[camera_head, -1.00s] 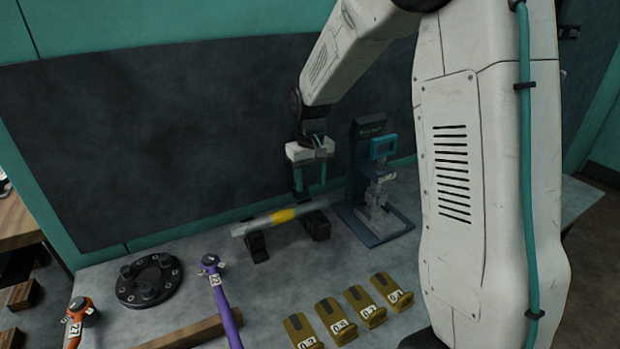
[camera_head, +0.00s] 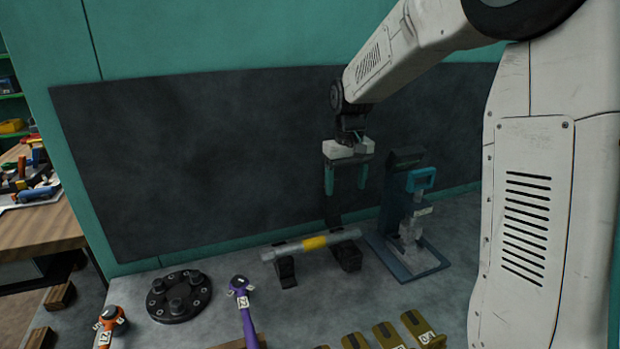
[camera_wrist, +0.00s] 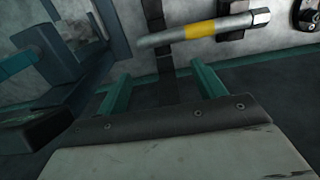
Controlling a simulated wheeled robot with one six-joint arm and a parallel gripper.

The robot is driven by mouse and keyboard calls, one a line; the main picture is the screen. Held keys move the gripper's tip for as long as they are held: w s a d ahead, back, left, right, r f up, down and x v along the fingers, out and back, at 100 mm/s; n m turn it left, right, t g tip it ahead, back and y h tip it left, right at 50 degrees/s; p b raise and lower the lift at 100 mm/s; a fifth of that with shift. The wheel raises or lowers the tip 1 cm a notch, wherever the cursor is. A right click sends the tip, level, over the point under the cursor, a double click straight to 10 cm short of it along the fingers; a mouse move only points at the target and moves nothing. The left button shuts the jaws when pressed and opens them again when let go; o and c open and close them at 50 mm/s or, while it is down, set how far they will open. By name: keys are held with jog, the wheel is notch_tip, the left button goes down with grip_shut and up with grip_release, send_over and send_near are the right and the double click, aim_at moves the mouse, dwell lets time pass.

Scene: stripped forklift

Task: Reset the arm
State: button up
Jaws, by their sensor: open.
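My gripper (camera_head: 345,182) is open and empty, with its two teal fingers pointing down. It hangs above a grey metal rod with a yellow band (camera_head: 314,243), apart from it. The rod lies level across two black supports (camera_head: 348,257) on the workbench. In the wrist view my gripper's fingers (camera_wrist: 160,92) are spread, and the rod (camera_wrist: 198,31) shows beyond them with nothing between the fingers.
A blue stand device (camera_head: 408,225) is close right of my gripper. A black round flange (camera_head: 178,296), an orange tool (camera_head: 110,322), a purple tool (camera_head: 243,305) and several olive blocks (camera_head: 388,335) sit on the bench. A dark wall panel (camera_head: 190,160) stands behind.

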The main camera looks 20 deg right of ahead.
jog(key=s+a+r, duration=0.1)
jog(key=s+a, duration=0.1)
jog(key=s, duration=0.9)
jog(key=s+a+r, duration=0.2)
jog(key=s, duration=0.9)
jog(key=s+a+r+t, duration=0.1)
jog(key=s+a+r, duration=0.1)
jog(key=s, duration=0.9)
jog(key=shift+a+r, duration=0.2)
jog(key=shift+c, duration=0.8)
jog(key=t, duration=0.4)
send_over(332, 199)
jog(key=s, duration=0.2)
notch_tip(332, 199, down, 8)
jog(key=x, duration=0.7)
jog(key=shift+w+d+f, duration=0.1)
jog(key=shift+d+f, duration=0.15)
jog(key=shift+f, duration=0.1)
